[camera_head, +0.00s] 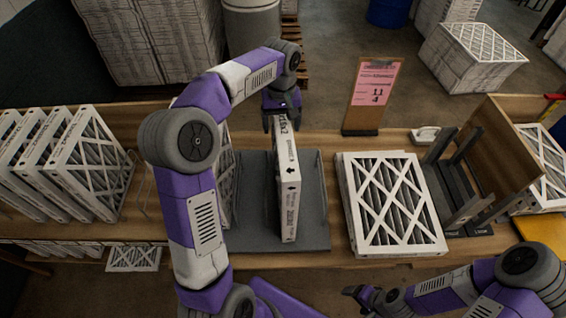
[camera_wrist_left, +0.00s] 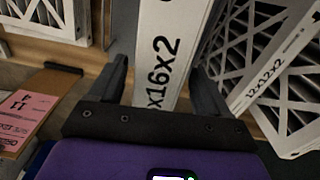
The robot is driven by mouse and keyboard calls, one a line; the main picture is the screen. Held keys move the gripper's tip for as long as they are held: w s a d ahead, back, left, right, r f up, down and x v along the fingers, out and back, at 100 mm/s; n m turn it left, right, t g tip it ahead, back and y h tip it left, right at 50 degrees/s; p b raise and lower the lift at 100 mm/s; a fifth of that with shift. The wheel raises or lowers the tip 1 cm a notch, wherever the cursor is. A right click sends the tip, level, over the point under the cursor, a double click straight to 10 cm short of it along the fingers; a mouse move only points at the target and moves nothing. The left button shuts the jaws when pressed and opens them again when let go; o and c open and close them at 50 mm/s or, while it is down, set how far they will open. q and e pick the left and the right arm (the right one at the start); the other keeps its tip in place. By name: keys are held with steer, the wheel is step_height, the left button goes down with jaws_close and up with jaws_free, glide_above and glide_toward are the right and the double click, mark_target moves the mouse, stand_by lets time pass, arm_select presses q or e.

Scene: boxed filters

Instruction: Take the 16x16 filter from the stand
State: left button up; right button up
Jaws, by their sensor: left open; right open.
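A white-framed filter (camera_head: 288,190) stands upright on its edge on the grey stand (camera_head: 316,225) in the head view. In the left wrist view the filter's end (camera_wrist_left: 160,35) carries the print "x16x2"; the start of the label is hidden. My left gripper (camera_head: 281,108) is at the far top end of this filter. In the wrist view its open fingers (camera_wrist_left: 162,72) lie on either side of the filter's edge; contact is not clear. A second filter (camera_wrist_left: 265,95) marked "12x12x2" leans beside it, mostly hidden by my left arm in the head view. My right gripper (camera_head: 364,295) is open and empty near the front.
Several filters (camera_head: 75,165) stand in a row on the left. A flat filter stack (camera_head: 392,205) lies right of the stand, beside a dark rack (camera_head: 460,185).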

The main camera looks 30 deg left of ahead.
arm_select(q)
step_height(320, 180, down, 3)
steer(key=shift+w+f, duration=0.1)
steer(key=shift+c, duration=0.3)
steer(key=shift+w, duration=0.1)
jaws_close()
